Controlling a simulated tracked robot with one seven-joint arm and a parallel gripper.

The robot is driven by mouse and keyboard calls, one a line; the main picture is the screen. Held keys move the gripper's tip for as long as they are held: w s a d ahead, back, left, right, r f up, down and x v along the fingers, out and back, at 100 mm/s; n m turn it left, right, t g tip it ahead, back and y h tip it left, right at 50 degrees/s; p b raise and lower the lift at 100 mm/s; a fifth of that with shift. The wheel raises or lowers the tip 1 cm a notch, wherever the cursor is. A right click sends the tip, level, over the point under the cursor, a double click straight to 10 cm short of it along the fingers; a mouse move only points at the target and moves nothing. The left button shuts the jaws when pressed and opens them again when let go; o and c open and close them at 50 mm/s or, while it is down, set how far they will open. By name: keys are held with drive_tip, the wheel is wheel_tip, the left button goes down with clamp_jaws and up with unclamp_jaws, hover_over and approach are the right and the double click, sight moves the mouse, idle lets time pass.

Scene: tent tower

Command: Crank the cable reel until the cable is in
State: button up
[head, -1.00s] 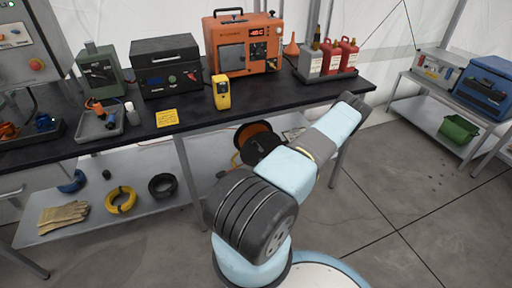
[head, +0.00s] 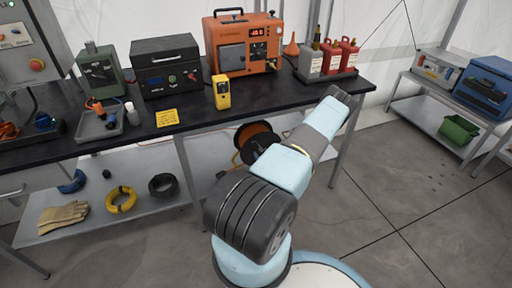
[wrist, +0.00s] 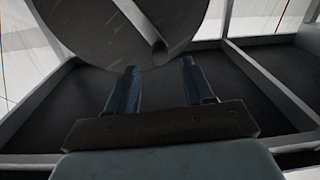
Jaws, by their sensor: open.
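The cable reel (head: 257,134), with an orange drum and dark flanges, stands on the lower shelf under the workbench. My arm hides part of it in the head view. In the wrist view a large dark grey disc (wrist: 90,35), which looks like the reel's flange, fills the top. A grey rod, apparently the crank handle (wrist: 152,38), shows in front of it with its round end toward me. My gripper (wrist: 160,75) is open and empty, its two fingers apart just below the disc and the rod's end between their lines. I cannot tell if anything touches. The head view hides my gripper.
The dark workbench top (head: 205,120) carries an orange generator (head: 243,45), a yellow meter (head: 221,93) and red jerry cans (head: 349,55). Gloves (head: 62,216) and a yellow cable coil (head: 121,199) lie on the lower shelf (head: 150,215). The floor at right is clear.

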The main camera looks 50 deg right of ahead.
sight(257, 148)
drive_tip(key=x, duration=0.7)
drive_tip(key=shift+w+d, duration=0.1)
drive_tip(key=shift+w, duration=0.1)
drive_tip(key=shift+c, duration=0.3)
clamp_jaws()
